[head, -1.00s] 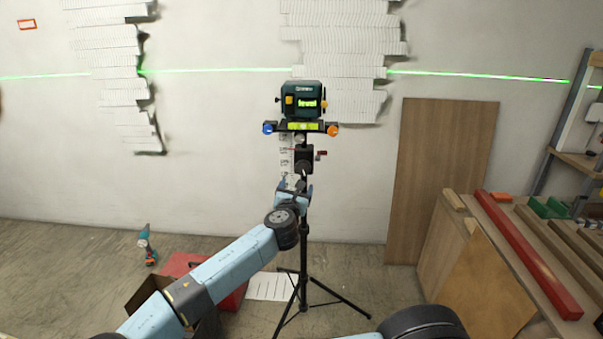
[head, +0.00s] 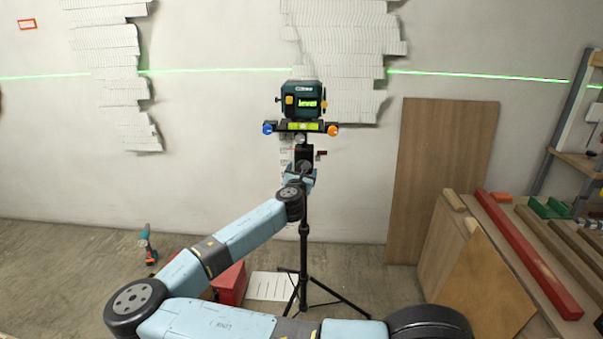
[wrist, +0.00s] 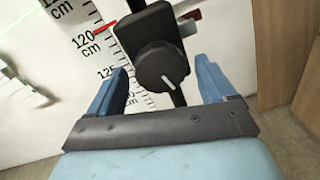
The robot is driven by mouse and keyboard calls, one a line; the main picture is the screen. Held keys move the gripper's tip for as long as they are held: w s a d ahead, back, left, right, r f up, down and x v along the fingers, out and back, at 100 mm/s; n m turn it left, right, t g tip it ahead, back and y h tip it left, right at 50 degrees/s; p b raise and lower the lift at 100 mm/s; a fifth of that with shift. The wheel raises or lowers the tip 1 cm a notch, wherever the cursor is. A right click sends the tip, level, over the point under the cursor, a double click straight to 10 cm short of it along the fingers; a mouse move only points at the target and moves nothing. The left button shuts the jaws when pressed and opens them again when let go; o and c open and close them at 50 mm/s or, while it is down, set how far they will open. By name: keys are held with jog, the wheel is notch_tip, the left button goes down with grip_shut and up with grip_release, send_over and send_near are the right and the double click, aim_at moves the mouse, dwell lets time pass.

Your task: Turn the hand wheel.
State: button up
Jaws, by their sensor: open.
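The hand wheel (wrist: 161,66) is a dark round knob with a pale mark, on a black housing (wrist: 150,35) of the tripod column. In the wrist view it sits just beyond and between the two blue fingers of my gripper (wrist: 163,85), which is open. I cannot tell whether the fingers touch it. In the head view my gripper (head: 301,174) is in front of the housing (head: 304,153) and hides most of the wheel. Above it the laser level (head: 302,99) with a green "level" display sits on a bar with a blue and an orange knob.
A centimetre scale (wrist: 92,45) stands behind the column. The tripod legs (head: 300,292) spread on the floor. A red box (head: 231,284) lies left of them. A brown board (head: 440,180) leans on the wall, and a workbench with a red beam (head: 527,250) stands at right.

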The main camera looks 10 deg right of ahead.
jog(key=c, duration=1)
jog(key=shift+c, duration=0.2)
jog(key=shift+m, duration=0.4)
jog(key=m+y, duration=0.1)
jog(key=m, duration=0.9)
jog(key=m+y, duration=0.1)
jog(key=m, duration=0.9)
jog(key=m+y, duration=0.1)
jog(key=m, duration=0.9)
jog(key=shift+s+d+r+m+t, duration=0.1)
jog(key=shift+s+d+m+t, duration=0.1)
jog(key=shift+s+m+t, duration=0.1)
